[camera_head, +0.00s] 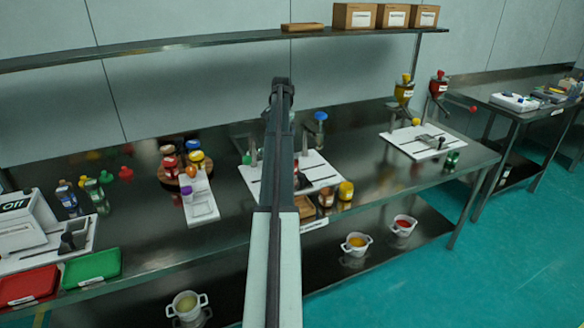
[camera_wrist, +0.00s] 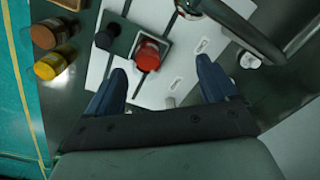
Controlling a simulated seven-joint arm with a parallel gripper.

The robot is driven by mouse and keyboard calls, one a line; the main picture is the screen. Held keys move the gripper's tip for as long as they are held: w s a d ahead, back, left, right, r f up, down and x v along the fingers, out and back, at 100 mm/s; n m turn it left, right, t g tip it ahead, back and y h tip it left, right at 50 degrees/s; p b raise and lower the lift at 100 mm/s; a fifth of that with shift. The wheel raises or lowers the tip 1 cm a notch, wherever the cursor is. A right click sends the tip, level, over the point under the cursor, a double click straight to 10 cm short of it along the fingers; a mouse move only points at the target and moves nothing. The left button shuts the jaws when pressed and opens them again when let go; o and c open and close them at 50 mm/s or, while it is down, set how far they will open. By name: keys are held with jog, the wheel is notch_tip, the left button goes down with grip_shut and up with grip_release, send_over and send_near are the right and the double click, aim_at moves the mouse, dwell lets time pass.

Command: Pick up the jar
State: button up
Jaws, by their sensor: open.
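In the wrist view, my gripper (camera_wrist: 162,68) is open, its two dark blue fingers apart with nothing clasped. A red round-topped thing (camera_wrist: 147,55) shows just ahead of the left finger, over a dark block on a white base plate (camera_wrist: 93,90); I cannot tell whether it is a jar. A brown-topped jar (camera_wrist: 46,35) and a yellow-topped jar (camera_wrist: 50,65) stand left of the fingers. The head view shows the brown-topped jar (camera_head: 326,199) and yellow-topped jar (camera_head: 346,190) near the table's front edge. There my arm hides the gripper.
A curved metal part (camera_wrist: 235,22) crosses the wrist view's upper right. Red (camera_head: 28,286) and green (camera_head: 91,268) trays lie front left. A shelf (camera_head: 215,38) runs along the back wall.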

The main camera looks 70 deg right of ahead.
jog(key=s+d+f, duration=0.1)
jog(key=f, duration=0.2)
jog(key=s+d+f, duration=0.1)
jog(key=f, duration=0.2)
jog(key=s+d+f, duration=0.1)
jog(key=s+f, duration=0.1)
jog(key=f, duration=0.2)
jog(key=shift+f, duration=0.1)
jog(key=shift+w+d+f, duration=0.15)
jog(key=shift+d+f, duration=0.05)
jog(key=shift+f, duration=1.15)
jog(key=shift+w+d+f, duration=0.1)
jog(key=shift+d+f, duration=0.05)
jog(key=shift+f, duration=1.15)
jog(key=shift+c, duration=0.2)
jog(key=shift+r, duration=0.1)
jog(key=c, duration=1.1)
